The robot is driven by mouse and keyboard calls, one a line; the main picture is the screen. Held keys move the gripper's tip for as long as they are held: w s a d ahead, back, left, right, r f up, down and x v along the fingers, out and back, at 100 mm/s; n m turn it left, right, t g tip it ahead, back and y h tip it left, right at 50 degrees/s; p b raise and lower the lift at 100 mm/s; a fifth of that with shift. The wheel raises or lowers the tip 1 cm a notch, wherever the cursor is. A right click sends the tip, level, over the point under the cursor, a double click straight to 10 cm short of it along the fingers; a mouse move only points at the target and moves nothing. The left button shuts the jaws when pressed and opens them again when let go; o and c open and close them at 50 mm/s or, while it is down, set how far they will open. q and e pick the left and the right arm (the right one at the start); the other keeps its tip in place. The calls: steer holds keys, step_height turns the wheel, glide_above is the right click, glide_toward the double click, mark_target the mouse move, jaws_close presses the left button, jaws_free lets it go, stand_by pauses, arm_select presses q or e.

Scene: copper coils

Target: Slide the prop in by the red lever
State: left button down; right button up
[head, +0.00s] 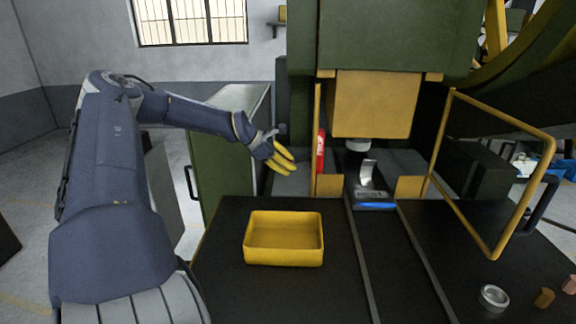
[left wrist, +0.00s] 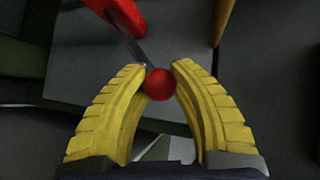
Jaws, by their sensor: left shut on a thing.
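In the left wrist view the red ball knob (left wrist: 160,84) of the lever sits between my left fingertips. A thin metal rod (left wrist: 128,42) runs from it up to a red part (left wrist: 122,14). My left gripper (head: 290,160) is shut on the knob. In the head view it reaches in from the left, left of the yellow post, and an upright red part (head: 320,152) shows just right of it. The knob is too small to make out there. I cannot tell which part is the prop. My right gripper is not in view.
The press head (head: 372,104) hangs over a slide with a curved metal piece (head: 367,172) and a blue-edged block (head: 376,206). A yellow tray (head: 284,257) stands on the black table. An open yellow guard frame (head: 466,232) and a metal ring (head: 493,298) are at right.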

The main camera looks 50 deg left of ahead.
arm_select(q)
steer(key=shift+r, duration=0.1)
steer(key=w+d, duration=0.1)
steer(key=w, duration=0.1)
steer(key=w+d, duration=0.1)
steer(key=d, duration=0.1)
steer(key=shift+w+d, duration=0.15)
steer(key=shift+w, duration=0.2)
steer(key=shift+w+d+r, duration=0.1)
steer(key=shift+w+d, duration=0.05)
steer(key=c, duration=1.1)
jaws_free()
steer(key=shift+w+d, duration=0.2)
steer(key=shift+c, duration=0.2)
steer(key=shift+o, duration=0.7)
steer(key=shift+s+a, duration=0.1)
steer(key=shift+s, duration=0.1)
steer(key=v, duration=1.1)
steer(key=shift+s+r, duration=0.2)
steer(key=shift+s, duration=0.05)
steer(key=shift+a, duration=0.1)
